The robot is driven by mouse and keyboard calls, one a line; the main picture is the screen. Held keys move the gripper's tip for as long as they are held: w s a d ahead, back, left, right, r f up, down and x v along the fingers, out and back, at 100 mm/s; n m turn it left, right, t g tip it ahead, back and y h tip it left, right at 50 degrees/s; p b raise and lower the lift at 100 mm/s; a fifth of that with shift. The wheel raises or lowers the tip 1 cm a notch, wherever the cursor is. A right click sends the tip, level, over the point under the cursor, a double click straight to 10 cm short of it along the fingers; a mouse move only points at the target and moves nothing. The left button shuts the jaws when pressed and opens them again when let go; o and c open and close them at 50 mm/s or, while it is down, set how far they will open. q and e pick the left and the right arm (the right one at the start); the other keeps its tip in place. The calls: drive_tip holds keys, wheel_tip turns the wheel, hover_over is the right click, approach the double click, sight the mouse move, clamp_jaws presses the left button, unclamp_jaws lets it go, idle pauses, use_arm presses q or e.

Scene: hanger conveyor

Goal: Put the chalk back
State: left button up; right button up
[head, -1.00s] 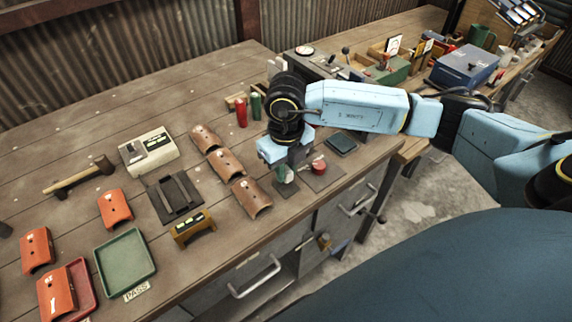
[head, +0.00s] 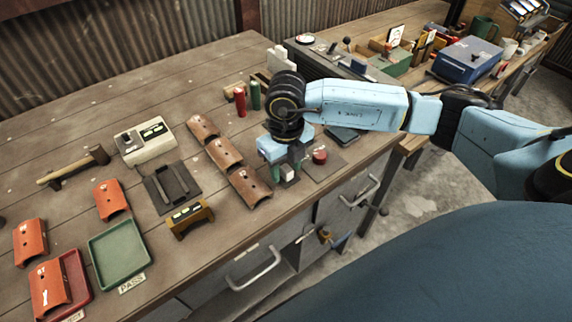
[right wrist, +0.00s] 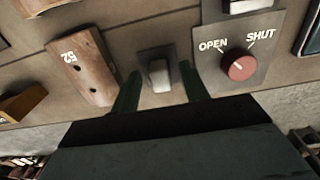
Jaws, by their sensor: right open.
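A small pale block (right wrist: 160,75) stands on a small dark plate (right wrist: 150,55) near the bench's front edge. It may be the chalk, but I cannot be sure. It also shows in the head view (head: 288,173). My right gripper (right wrist: 160,82) is open, pointing down, with one dark green finger on each side of the block. The fingers look apart from it, though contact is hard to judge. In the head view my right gripper (head: 286,168) partly hides the plate. My left gripper is not in view.
A red knob (right wrist: 239,67) marked OPEN and SHUT is right of the gripper. A brown curved piece (right wrist: 82,66) lies close on the left. Green tray (head: 120,254), hammer (head: 74,167) and cream box (head: 145,140) lie farther left. A red cylinder (head: 240,102) stands behind.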

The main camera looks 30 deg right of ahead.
drive_tip(key=shift+r, duration=0.15)
wheel_tip(320, 180, up, 13)
idle(0.4)
idle(0.4)
